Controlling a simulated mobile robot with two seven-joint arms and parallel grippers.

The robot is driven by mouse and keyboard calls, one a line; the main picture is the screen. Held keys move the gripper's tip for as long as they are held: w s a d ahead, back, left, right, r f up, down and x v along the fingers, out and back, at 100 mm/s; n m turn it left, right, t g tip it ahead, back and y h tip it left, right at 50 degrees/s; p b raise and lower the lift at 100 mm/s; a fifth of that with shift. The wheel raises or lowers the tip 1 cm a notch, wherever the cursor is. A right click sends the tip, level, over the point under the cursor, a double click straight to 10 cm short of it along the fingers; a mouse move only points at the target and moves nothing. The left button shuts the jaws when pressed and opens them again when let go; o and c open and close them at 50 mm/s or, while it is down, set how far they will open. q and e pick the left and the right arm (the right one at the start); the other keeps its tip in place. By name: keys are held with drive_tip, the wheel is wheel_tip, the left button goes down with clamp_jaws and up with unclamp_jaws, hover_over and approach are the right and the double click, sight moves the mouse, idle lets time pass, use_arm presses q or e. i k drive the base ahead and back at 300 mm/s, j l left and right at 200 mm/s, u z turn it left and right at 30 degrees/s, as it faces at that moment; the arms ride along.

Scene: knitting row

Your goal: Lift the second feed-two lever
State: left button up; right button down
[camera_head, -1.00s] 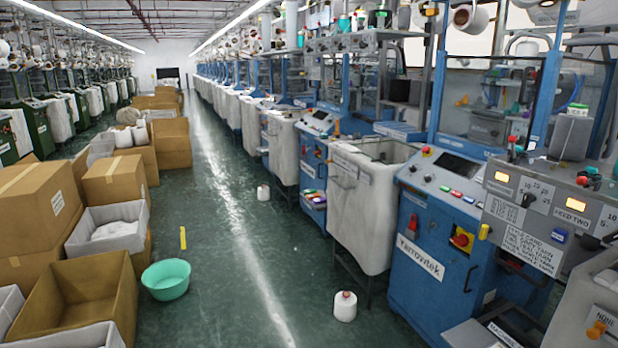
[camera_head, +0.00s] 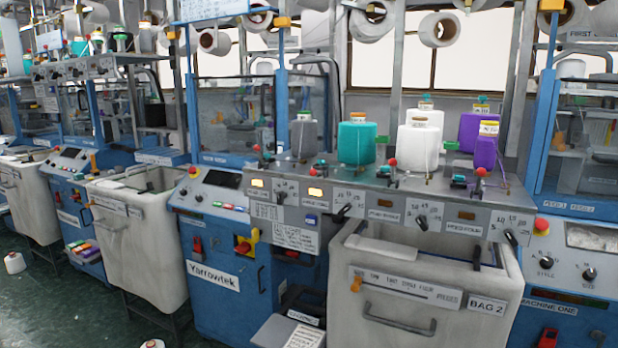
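A grey feed panel (camera_head: 295,208) runs along the blue Yarrowtek machine and over the bin to its right. Several signal lamps and black selector knobs sit on its front. The lamps further right are dark. Small levers stand along the panel's top edge, some with red balls, such as a left one (camera_head: 257,149), a middle one (camera_head: 393,163) and a right one (camera_head: 481,172). Which is the second feed-two lever is not clear. Neither gripper is in view.
A large bin marked Bag 2 (camera_head: 480,325) stands below the panel's right part. A small step-like box (camera_head: 283,332) juts out at the Yarrowtek machine's foot.

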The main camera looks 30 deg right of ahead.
sight(312, 172)
drive_tip(key=z, duration=1.1)
